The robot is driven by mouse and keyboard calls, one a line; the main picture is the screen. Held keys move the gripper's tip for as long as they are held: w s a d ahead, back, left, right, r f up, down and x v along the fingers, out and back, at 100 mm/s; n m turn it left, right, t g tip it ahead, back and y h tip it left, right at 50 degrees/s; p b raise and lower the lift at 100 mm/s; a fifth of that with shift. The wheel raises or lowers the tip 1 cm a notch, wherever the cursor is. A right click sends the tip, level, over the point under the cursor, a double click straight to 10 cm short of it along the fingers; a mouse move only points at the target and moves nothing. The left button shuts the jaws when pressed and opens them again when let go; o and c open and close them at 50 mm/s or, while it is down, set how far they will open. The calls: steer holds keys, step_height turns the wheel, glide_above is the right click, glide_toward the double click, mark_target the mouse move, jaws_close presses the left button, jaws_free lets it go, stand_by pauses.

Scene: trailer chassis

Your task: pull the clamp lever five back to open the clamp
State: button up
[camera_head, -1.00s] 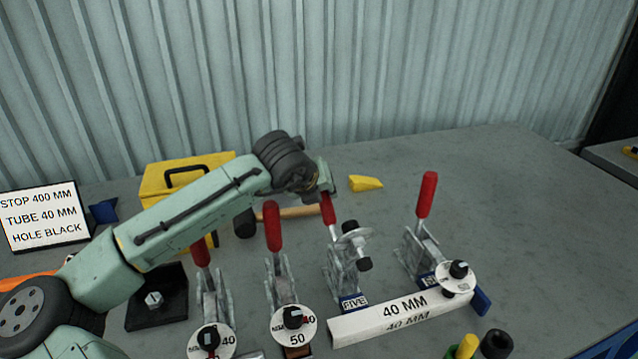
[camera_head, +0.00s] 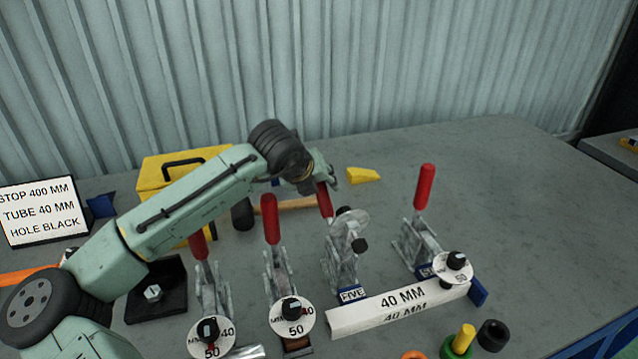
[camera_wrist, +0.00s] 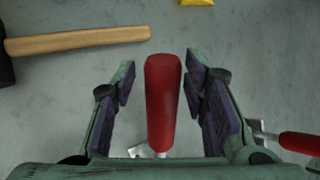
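Clamp five's red lever (camera_head: 325,200) stands at the back of the clamp marked FIVE (camera_head: 351,294), third from the left. Its pressing disc (camera_head: 349,230) is raised and tilted, clear of the white 40 MM tube. My gripper (camera_head: 335,179) is at the top of this lever. In the wrist view the red lever handle (camera_wrist: 163,100) stands between the fingers of my gripper (camera_wrist: 163,88), with a gap on both sides. The gripper is open and holds nothing. In the head view the lever's top is partly hidden by the gripper.
Red levers stand to the left (camera_head: 270,218) and right (camera_head: 425,187) of clamp five. The white 40 MM tube (camera_head: 370,312) lies in front. A hammer (camera_wrist: 80,40) and a yellow wedge (camera_head: 362,175) lie behind. A yellow toolbox (camera_head: 160,190) is behind my arm. The back right tabletop is clear.

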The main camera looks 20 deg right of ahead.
steer(key=shift+r, duration=0.15)
steer(key=v, duration=1.1)
steer(key=shift+s+a+r, duration=0.2)
steer(key=shift+s+a, duration=0.05)
steer(key=shift+s, duration=0.05)
